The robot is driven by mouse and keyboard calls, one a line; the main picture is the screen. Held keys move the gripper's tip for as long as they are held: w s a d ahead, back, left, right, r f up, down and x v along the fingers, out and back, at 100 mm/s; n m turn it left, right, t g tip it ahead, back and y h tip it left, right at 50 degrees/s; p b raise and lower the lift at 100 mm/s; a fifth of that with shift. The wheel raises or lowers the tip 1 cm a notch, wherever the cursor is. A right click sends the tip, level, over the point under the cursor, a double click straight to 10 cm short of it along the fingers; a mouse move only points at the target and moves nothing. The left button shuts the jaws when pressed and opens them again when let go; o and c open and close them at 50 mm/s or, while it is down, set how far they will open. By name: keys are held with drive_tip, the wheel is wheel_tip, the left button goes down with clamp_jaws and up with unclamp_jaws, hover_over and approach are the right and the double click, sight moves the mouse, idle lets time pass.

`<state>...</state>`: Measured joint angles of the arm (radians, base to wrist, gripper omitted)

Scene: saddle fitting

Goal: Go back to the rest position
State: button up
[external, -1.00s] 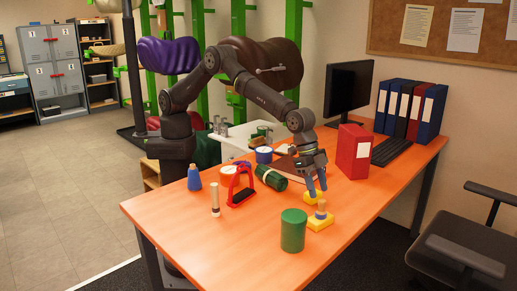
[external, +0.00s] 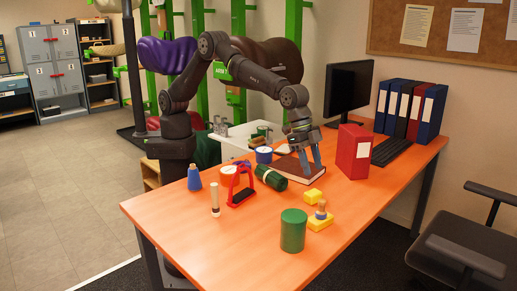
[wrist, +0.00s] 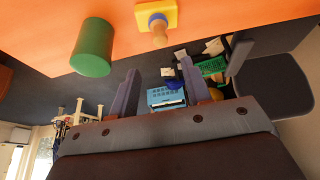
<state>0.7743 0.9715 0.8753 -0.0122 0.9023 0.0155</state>
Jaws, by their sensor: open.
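My gripper (external: 307,160) is open and empty in the external view. It hangs above the orange table near the brown book (external: 292,171), left of the red binder. In the wrist view my gripper (wrist: 163,90) shows two fingers set apart with nothing between them. My arm is bent upward, with the elbow high above the table.
A monitor (external: 348,92) stands behind.

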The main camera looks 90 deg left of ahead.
sight(321, 200)
drive_tip(key=x, duration=1.2)
drive_tip(key=shift+s+a, duration=0.1)
drive_tip(key=shift+r, duration=1.2)
